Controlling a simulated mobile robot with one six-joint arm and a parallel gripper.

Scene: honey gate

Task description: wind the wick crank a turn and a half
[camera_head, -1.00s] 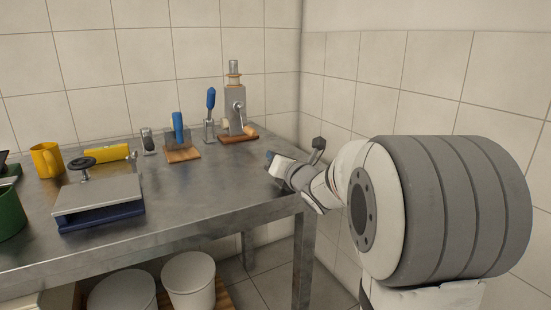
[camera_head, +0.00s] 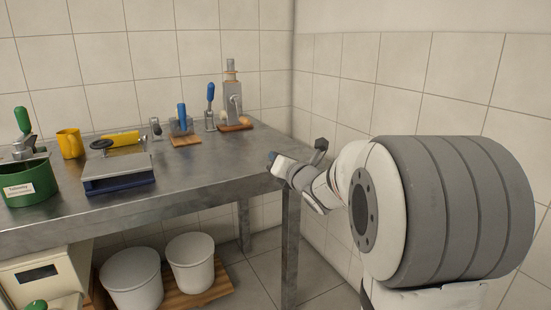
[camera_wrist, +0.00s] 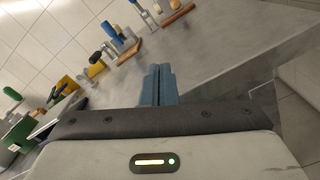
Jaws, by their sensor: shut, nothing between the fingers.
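A grey upright device (camera_head: 233,104) with a metal top stands on a small wooden base (camera_head: 235,127) at the far right corner of the steel table. A small crank-like part shows on its front, but it is too small to make out well. My gripper (camera_head: 272,156) is at the table's right edge, nearer to me than the device and well apart from it. In the wrist view its blue fingers (camera_wrist: 158,86) are together with nothing between them. That view is tilted, and the device is only partly visible at its top edge.
Left of the device stand a blue-handled tool (camera_head: 210,97), a blue cylinder on a wooden block (camera_head: 182,118) and a yellow mug (camera_head: 69,144). A flat press (camera_head: 117,169) and green pot (camera_head: 30,183) are nearer. White buckets (camera_head: 191,262) stand under the table (camera_head: 205,185). The table's right front is bare.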

